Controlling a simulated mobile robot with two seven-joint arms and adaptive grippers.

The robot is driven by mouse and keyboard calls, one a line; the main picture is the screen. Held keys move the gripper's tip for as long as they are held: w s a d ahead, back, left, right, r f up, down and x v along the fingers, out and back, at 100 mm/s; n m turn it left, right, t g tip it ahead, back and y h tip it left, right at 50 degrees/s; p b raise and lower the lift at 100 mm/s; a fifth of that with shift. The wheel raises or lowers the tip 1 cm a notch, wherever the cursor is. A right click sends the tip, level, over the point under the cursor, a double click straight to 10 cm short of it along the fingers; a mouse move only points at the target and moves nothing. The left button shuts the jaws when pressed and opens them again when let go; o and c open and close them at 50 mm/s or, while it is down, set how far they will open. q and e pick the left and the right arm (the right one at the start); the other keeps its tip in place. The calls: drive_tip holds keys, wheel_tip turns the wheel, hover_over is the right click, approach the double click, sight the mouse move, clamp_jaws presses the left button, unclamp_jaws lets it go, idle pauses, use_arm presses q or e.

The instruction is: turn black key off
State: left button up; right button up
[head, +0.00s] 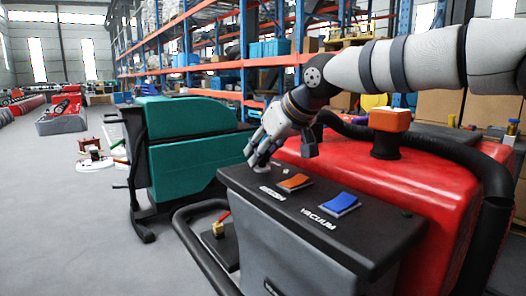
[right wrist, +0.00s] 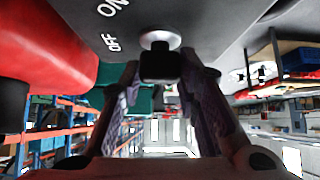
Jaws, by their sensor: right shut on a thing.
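The black key (right wrist: 160,62) sits in a round silver switch (right wrist: 160,38) on the dark control panel (head: 330,235) of the red scrubber. In the right wrist view, the white OFF and ON marks stand to the left of the switch. My right gripper (head: 258,158) reaches down to the panel's far left corner. Its two fingers (right wrist: 160,77) are on either side of the key, shut on it. I cannot tell which mark the key points to. My left gripper is not in view.
An orange switch (head: 294,182) and a blue switch (head: 339,203) sit on the panel beside my gripper. The red scrubber body (head: 440,190) lies behind, with an orange-capped post (head: 390,120). A teal scrubber (head: 185,150) stands to the left. Open grey floor (head: 60,230) extends left.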

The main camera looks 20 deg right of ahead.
drive_tip(key=o, duration=1.2)
drive_tip(key=shift+c, duration=0.2)
drive_tip(key=v, duration=1.2)
